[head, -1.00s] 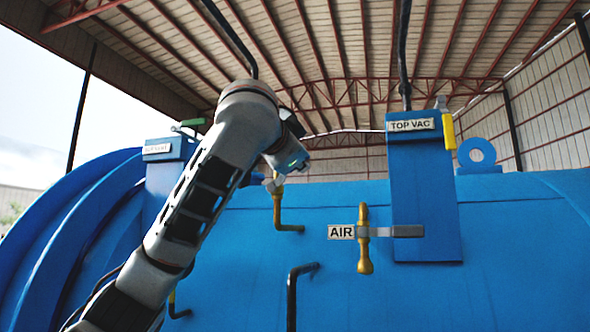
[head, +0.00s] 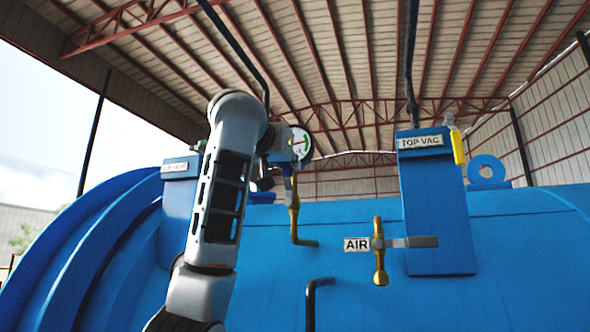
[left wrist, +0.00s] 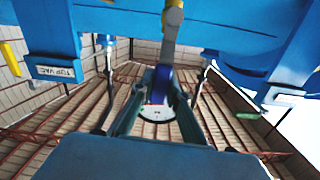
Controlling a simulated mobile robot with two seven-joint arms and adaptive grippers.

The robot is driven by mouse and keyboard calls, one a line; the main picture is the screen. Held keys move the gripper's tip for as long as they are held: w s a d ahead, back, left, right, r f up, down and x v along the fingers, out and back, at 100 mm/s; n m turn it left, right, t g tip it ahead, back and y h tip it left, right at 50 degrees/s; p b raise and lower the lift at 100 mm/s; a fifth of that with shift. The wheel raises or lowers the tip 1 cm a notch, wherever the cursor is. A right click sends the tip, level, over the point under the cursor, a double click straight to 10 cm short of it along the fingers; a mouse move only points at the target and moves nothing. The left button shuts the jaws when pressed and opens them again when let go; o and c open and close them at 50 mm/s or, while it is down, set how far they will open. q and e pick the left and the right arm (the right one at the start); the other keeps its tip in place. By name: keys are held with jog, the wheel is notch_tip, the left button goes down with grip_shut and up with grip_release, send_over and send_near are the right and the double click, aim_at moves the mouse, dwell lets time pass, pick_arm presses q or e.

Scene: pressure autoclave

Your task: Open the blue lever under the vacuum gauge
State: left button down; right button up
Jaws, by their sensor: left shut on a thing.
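The vacuum gauge (head: 301,143) is a round white dial on top of the blue tank, right of my left wrist. In the left wrist view the gauge (left wrist: 156,113) shows behind the fingers. The blue lever (left wrist: 162,80) is a short dark-blue bar between the two fingertips, below a grey valve fitting in that picture. My left gripper (left wrist: 161,88) is shut on it. In the head view my left gripper (head: 276,155) is mostly hidden behind my own arm, and the lever (head: 288,169) barely shows. My right gripper is in neither current view.
A yellow pipe (head: 295,220) runs down below the gauge. Another blue box (head: 179,200) stands left of my arm.

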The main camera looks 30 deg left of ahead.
pick_arm(q)
jog(key=shift+s+a+n, duration=0.1)
jog(key=shift+a+n, duration=0.25)
jog(key=shift+n, duration=0.15)
pick_arm(e)
jog(key=shift+f, duration=0.25)
jog(key=shift+s+f, duration=0.1)
pick_arm(q)
jog(key=c, duration=1.9)
grip_release()
jog(key=shift+a, duration=0.1)
jog(key=shift+v, duration=6.05)
jog(key=shift+r, duration=0.1)
